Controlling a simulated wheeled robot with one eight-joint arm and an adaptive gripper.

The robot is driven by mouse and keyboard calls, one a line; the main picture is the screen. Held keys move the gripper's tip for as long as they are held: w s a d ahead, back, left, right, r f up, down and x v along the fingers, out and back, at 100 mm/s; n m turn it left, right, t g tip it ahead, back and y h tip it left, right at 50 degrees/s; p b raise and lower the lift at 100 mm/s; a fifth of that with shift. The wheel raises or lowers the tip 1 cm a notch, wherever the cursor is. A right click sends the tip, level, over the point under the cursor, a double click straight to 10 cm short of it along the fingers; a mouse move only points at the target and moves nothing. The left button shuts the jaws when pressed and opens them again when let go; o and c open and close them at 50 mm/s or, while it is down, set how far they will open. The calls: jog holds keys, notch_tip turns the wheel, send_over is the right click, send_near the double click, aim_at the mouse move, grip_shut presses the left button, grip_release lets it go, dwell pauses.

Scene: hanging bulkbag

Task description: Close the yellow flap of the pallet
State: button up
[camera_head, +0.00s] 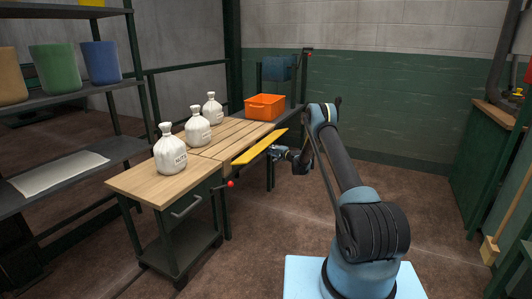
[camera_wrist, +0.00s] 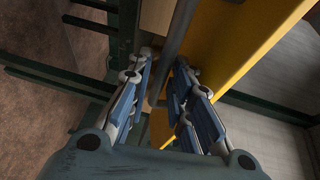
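My gripper (camera_head: 275,151) is beside the flap's right side. In the wrist view the yellow flap (camera_wrist: 235,40) fills the upper right. A grey bar (camera_wrist: 176,45) runs beside it, between the two fingers of my gripper (camera_wrist: 165,62) in the picture. The fingers are apart, with a gap visible left of the bar. I cannot tell whether they touch the bar or the flap.
White tied sacks (camera_head: 170,150) stand in a row on the wooden surfaces. An orange crate (camera_head: 265,107) sits at the far end. A small red-knobbed lever (camera_head: 230,184) sticks out near the flap. A dark shelf (camera_head: 60,177) stands left.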

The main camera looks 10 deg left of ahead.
jog(key=shift+x, duration=1.05)
grip_shut()
jog(key=shift+a, duration=0.3)
jog(key=shift+d, duration=0.2)
